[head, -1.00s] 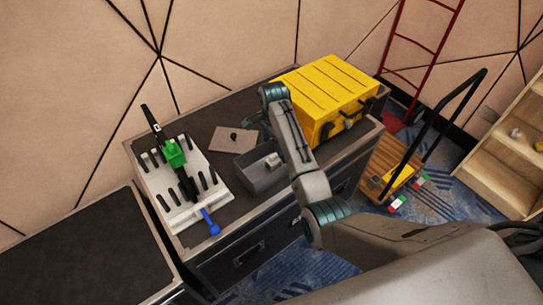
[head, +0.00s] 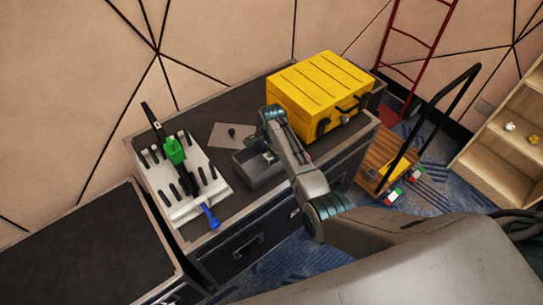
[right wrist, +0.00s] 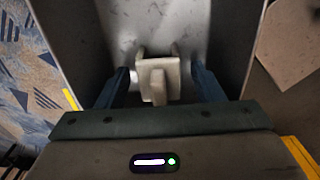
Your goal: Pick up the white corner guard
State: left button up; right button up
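The white corner guard (right wrist: 158,80) lies in the grey bin (head: 240,167). In the right wrist view it sits between the two fingers of my right gripper (right wrist: 160,88), with a gap on each side. The fingers are open and reach down into the bin. In the head view my right arm comes over the bin from the right, and the bin's right part is largely hidden by the wrist. A small bit of white (head: 268,156) shows beside the wrist there. My left gripper is not in view.
A yellow toolbox (head: 320,85) stands right of the bin. A pale rack (head: 205,160) with black pegs, a green-and-black tool and a blue-handled tool is on the left. A flat plate (head: 226,135) lies behind the bin. A wooden cart (head: 375,165) stands on the floor.

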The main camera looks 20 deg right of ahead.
jog(key=c, duration=1)
jog(key=shift+r, duration=0.1)
